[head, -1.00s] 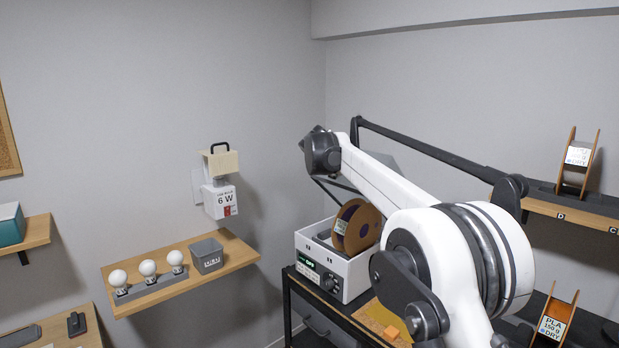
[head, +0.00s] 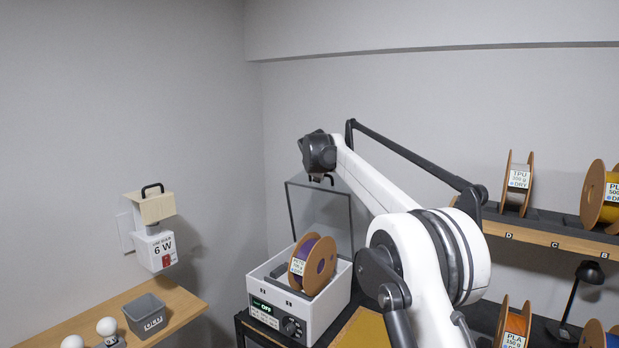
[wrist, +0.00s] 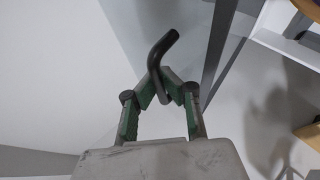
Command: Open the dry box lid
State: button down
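The dry box (head: 325,312) is a white box with a dark front panel reading OFF. A spool (head: 313,264) with orange-brown flanges and purple filament stands in its open top. The lid (head: 322,212), a clear pane with a dark frame, stands raised, roughly upright, at the back of the box. My gripper (head: 319,179) is at the lid's upper edge, partly hidden by my wrist. In the wrist view, the green-sided fingers (wrist: 166,88) are closed around the bent black lid handle (wrist: 163,50). The lid's frame (wrist: 218,45) runs beside it.
A shelf with spools (head: 540,228) is at the right. A black lamp (head: 578,290) stands below it. A wooden shelf (head: 185,305) with a grey bin (head: 146,315) and bulbs is at lower left. A wall unit marked 6 W (head: 155,248) hangs above it.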

jog(key=shift+w+r, duration=0.15)
jog(key=shift+w, duration=0.05)
jog(key=c, duration=2.5)
grip_release()
jog(key=o, duration=0.6)
jog(key=shift+s+a+r, duration=0.1)
jog(key=shift+s, duration=0.1)
jog(key=shift+c, duration=0.2)
jog(key=shift+o, duration=0.6)
jog(key=shift+w, duration=0.1)
jog(key=v, duration=1.2)
